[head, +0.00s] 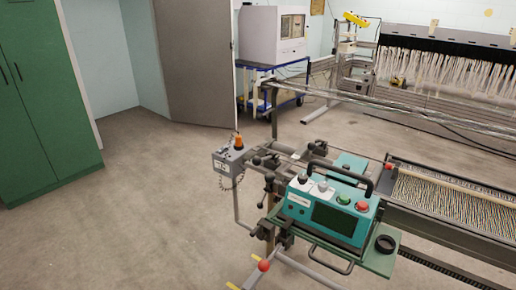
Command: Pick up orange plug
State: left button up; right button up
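An orange plug (239,142) stands upright on top of a small grey box (229,158) at the left end of the loom frame. Neither of my grippers shows in the head view.
A teal control box (330,213) with a black handle and several knobs sits right of the grey box, on the machine. Levers and rails surround it. A green cabinet (45,95) stands at the left. Bare floor (130,200) lies between the cabinet and the machine.

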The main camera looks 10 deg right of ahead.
aim_at(238, 138)
jog(key=i+j+z, duration=1)
jog(key=j, duration=0.25)
jog(key=k, duration=0.05)
